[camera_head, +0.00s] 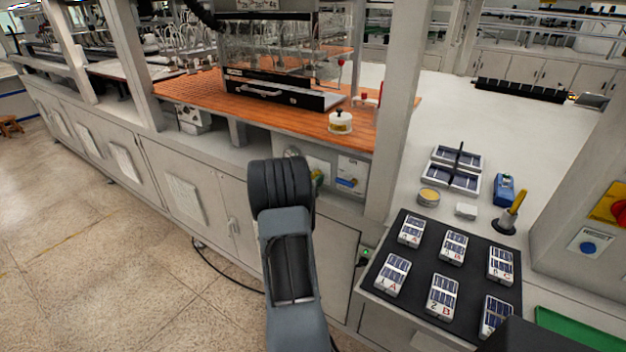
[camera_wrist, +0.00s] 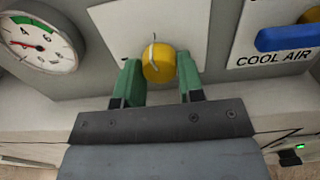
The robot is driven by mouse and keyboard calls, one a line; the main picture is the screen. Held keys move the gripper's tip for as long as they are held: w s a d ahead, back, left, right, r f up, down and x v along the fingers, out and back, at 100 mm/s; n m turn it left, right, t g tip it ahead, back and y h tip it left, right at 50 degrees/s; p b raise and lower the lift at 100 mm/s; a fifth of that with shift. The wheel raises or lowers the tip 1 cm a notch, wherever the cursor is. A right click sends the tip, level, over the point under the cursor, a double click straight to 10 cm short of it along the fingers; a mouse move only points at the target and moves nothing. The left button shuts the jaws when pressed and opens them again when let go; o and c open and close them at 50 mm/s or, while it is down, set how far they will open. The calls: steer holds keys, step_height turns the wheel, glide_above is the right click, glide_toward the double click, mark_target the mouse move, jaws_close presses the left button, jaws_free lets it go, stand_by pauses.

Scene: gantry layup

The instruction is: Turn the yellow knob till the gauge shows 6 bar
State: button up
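The yellow knob (camera_wrist: 158,62) sits on a white plate (camera_wrist: 110,30) in the wrist view, with a pale pointer line on its face pointing roughly up. My gripper (camera_wrist: 159,72) has its green fingers on either side of the knob, and they look to be against its sides. The round gauge (camera_wrist: 38,42) is at the upper left, cut by the frame edge; it has a green band and a red mark, and its exact reading is hard to tell. In the head view, the knob (camera_head: 317,176) shows beside my arm, which hides my gripper.
A blue handle (camera_wrist: 288,37) above the COOL AIR label is close right of the knob. An orange worktop (camera_head: 200,92) with a glass-sided machine lies above the panel. A black mat (camera_head: 420,275) with several small panels is at the right.

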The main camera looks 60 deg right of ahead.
steer(key=c, duration=0.4)
steer(key=m+b, duration=0.1)
steer(key=b, duration=0.1)
steer(key=m+b, duration=0.1)
steer(key=b, duration=0.2)
steer(key=shift+f, duration=0.4)
steer(key=m+b, duration=0.4)
steer(key=b, duration=0.5)
steer(key=shift+f+m, duration=0.1)
steer(key=shift+m, duration=0.3)
steer(key=m+b, duration=0.5)
steer(key=b, duration=0.5)
steer(key=shift+w, duration=0.1)
steer(key=m+b, duration=0.3)
steer(key=b, duration=0.2)
steer(key=m+b, duration=0.3)
steer(key=b, duration=0.2)
steer(key=shift+r+m, duration=0.2)
steer(key=shift+m, duration=0.2)
steer(key=m+b, duration=0.2)
steer(key=b, duration=0.1)
steer(key=m+b, duration=0.1)
steer(key=m, duration=0.1)
steer(key=shift+r, duration=0.25)
steer(key=shift+r+m+b, duration=0.1)
steer(key=shift+m+b, duration=0.5)
steer(key=shift+r, duration=0.1)
